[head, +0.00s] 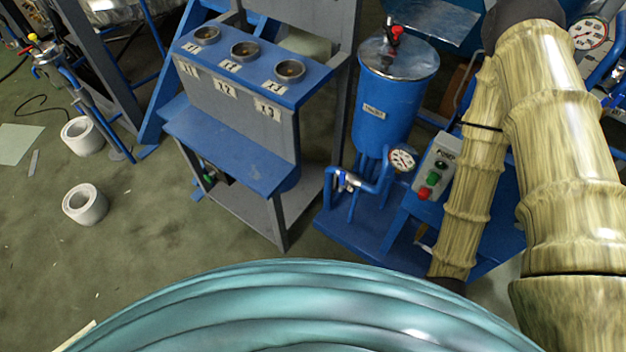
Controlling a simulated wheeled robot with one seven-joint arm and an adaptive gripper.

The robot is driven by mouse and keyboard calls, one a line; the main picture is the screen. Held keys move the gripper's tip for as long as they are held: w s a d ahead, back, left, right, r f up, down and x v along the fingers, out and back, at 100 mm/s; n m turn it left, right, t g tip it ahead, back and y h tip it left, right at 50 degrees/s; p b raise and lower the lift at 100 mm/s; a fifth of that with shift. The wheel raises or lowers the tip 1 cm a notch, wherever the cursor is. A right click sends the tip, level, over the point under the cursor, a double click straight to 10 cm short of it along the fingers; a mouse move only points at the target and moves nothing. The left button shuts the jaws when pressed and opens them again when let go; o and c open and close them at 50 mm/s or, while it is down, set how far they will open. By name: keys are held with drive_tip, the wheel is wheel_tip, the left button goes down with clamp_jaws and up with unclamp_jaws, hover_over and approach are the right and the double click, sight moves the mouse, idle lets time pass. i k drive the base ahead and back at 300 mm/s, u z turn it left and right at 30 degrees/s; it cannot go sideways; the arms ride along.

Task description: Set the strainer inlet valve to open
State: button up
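A blue cylinder vessel (385,105) with a shiny metal lid stands on a blue skid right of centre; its small label is too blurred to read for certain. A red-handled fitting (396,36) sits on its lid. A small valve (347,182) with a pale body and a bit of red and blue sits on the low blue pipe in front of the vessel. I cannot tell for certain which is the strainer inlet valve, or how its handle is set. My arm, in a tan sleeve, comes down on the right; its gripper is not in view.
A round gauge (402,158) and a pump box (437,166) with green and red buttons stand beside the vessel. A blue-topped stand (250,65) with three cups labelled X1, X2, X3 is to the left. Two white rings (85,204) lie on open floor.

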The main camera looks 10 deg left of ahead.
sight(342, 179)
drive_tip(key=z, duration=1.15)
drive_tip(key=k, duration=0.55)
drive_tip(key=u, duration=1.35)
drive_tip(key=i, duration=0.5)
drive_tip(key=u, duration=0.05)
